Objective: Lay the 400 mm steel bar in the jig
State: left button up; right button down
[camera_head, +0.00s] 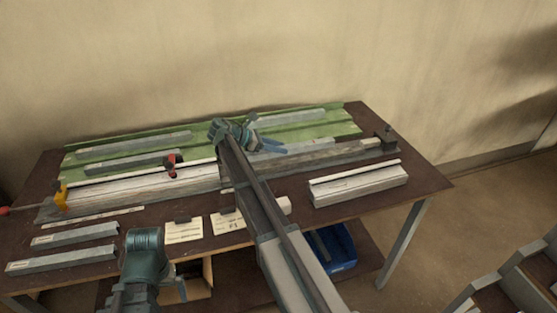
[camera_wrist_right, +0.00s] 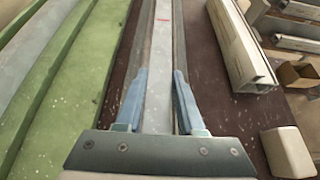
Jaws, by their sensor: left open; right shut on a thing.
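The jig (camera_head: 345,156) is a long dark channel across the middle of the table, with an upright end piece (camera_head: 388,134) at its right. My right gripper (camera_head: 270,147) reaches over it and is shut on a grey steel bar (camera_head: 308,147). In the right wrist view the bar (camera_wrist_right: 161,55) runs away between the gripper's fingers (camera_wrist_right: 158,100), along dark edges on both sides, with a red mark on it. I cannot tell whether it touches the jig floor. My left gripper (camera_head: 181,289) is open and apart from the bar, near the table's front edge.
A red clamp (camera_head: 170,163) and a yellow clamp (camera_head: 61,197) stand at the left. A pale profile (camera_head: 358,186) lies front right. Two bars (camera_head: 74,235) and paper cards (camera_head: 184,231) lie front left.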

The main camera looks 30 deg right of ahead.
aim_at(279, 164)
jog(key=shift+f+b, duration=1.8)
jog(key=shift+b, duration=0.05)
jog(key=shift+f+b, duration=0.35)
jog(key=c, duration=0.5)
grip_release()
jog(key=shift+r+p, duration=0.6)
jog(key=shift+p, duration=0.05)
jog(key=p+v, duration=0.5)
jog(key=v, duration=0.5)
jog(key=shift+a, duration=0.4)
jog(key=shift+w+a+r, duration=0.1)
jog(key=shift+a+r, duration=0.1)
jog(key=shift+a, duration=0.35)
